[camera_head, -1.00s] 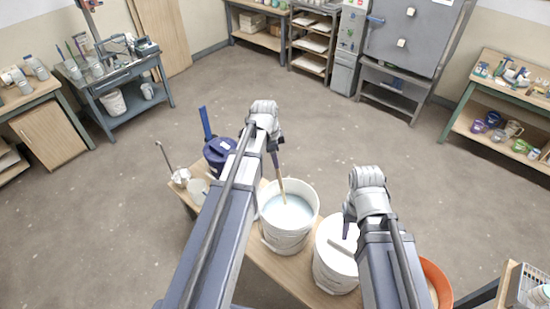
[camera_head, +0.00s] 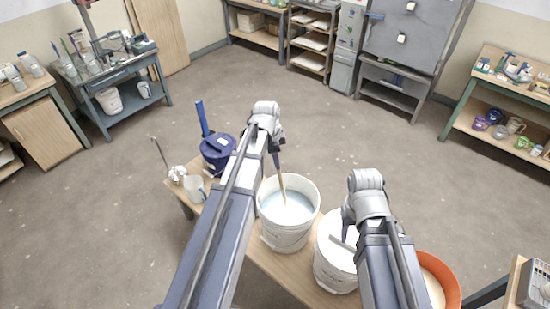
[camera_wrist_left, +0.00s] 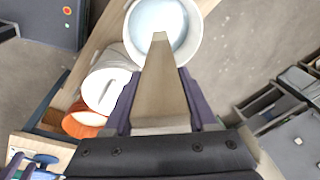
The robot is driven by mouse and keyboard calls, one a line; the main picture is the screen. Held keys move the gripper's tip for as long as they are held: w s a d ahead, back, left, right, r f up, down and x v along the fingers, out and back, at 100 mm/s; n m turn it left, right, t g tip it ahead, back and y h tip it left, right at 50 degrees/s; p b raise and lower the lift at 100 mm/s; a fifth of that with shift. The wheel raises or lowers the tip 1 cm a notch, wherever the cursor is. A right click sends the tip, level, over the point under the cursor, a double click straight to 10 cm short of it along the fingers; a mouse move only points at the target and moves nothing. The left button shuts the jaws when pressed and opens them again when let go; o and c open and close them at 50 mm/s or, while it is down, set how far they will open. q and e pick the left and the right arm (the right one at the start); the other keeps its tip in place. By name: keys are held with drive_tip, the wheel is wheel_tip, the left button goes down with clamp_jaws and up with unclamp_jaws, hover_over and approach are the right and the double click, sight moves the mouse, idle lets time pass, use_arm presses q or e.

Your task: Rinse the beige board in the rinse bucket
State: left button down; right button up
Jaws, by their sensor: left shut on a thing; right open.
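The beige board (camera_head: 282,185) is a narrow slat. My left gripper (camera_head: 276,158) is shut on its upper end, above the white bucket of pale bluish liquid (camera_head: 287,239). The board points down into this bucket; its lower end reaches the liquid or hangs just over it, I cannot tell which. In the left wrist view the board (camera_wrist_left: 161,85) runs from between the purple-grey fingers to over the bucket's liquid (camera_wrist_left: 160,14). My right gripper (camera_head: 345,238) is open above a second white bucket (camera_head: 334,272), its fingers partly hidden by its own wrist.
An orange bucket (camera_head: 451,276) stands right of the second white bucket. A dark blue bucket (camera_head: 213,158) and a small whitish cup (camera_head: 195,188) stand left on the same wooden table (camera_head: 272,266). The buckets stand close together. Open floor lies beyond the table.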

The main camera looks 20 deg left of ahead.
use_arm(q)
drive_tip(key=shift+w+d+f+b, duration=0.2)
drive_tip(key=shift+w+f+b, duration=0.45)
drive_tip(key=shift+f+b, duration=2.7)
drive_tip(key=shift+w+d+f+b, duration=0.25)
drive_tip(key=shift+w+f+b, duration=0.4)
drive_tip(key=shift+f+b, duration=2.65)
drive_tip(key=shift+w+d+f+b, duration=0.2)
drive_tip(key=shift+w+f+b, duration=0.45)
drive_tip(key=shift+f+b, duration=2.7)
drive_tip(key=shift+f, duration=0.15)
